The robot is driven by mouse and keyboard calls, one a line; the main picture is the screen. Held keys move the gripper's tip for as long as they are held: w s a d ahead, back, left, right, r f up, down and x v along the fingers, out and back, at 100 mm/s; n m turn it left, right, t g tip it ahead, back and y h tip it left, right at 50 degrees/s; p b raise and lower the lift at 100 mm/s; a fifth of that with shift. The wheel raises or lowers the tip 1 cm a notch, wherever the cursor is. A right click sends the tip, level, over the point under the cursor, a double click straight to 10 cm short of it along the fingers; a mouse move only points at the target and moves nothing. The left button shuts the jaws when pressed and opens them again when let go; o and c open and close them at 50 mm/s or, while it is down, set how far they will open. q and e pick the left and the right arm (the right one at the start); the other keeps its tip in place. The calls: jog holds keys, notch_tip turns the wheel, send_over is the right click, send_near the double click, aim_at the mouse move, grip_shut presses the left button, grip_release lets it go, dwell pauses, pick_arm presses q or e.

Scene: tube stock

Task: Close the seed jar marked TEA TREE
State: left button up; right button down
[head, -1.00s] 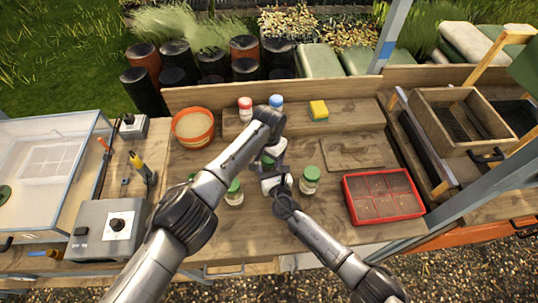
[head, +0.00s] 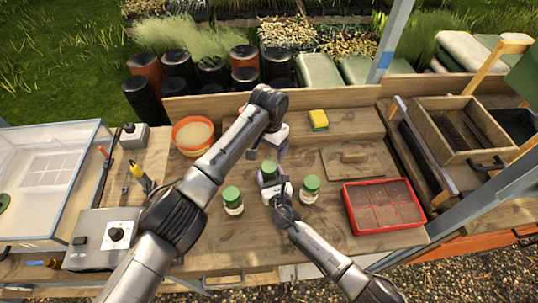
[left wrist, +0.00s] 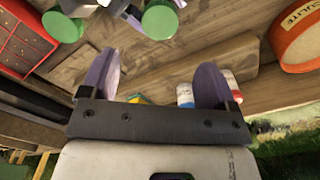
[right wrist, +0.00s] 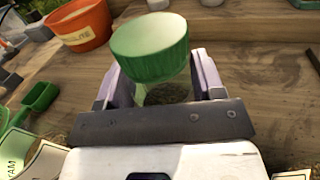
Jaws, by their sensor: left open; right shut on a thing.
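My right gripper (head: 276,187) is shut on a jar with a green lid (head: 268,168), near the middle of the bench. In the right wrist view the green lid (right wrist: 150,48) sits between and above the fingers; whether it is fully seated cannot be told. No TEA TREE label is readable. My left gripper (head: 265,148) is open and empty, behind and above the held jar. In the left wrist view the lid (left wrist: 160,21) lies beyond its fingers, apart from them. Two other green-lidded jars stand at left (head: 232,201) and right (head: 309,189).
An orange pot (head: 192,136) stands at back left, a yellow sponge (head: 318,120) on the back ledge. Red-capped (left wrist: 230,84) and blue-capped (left wrist: 185,95) bottles stand near the left gripper. A red tray (head: 384,206) is at right. A wooden float (head: 355,163) lies behind it.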

pick_arm(q)
jog(key=shift+r, duration=1.2)
pick_arm(e)
jog(key=shift+c, duration=0.8)
grip_release()
jog(key=shift+s+d, duration=0.1)
jog(key=shift+s, duration=0.1)
pick_arm(q)
notch_tip(320, 180, up, 3)
jog(key=p, duration=0.2)
jog(key=shift+f+p, duration=0.15)
jog(key=shift+p, duration=0.2)
pick_arm(e)
jog(key=v, duration=1.3)
jog(key=shift+s, duration=0.2)
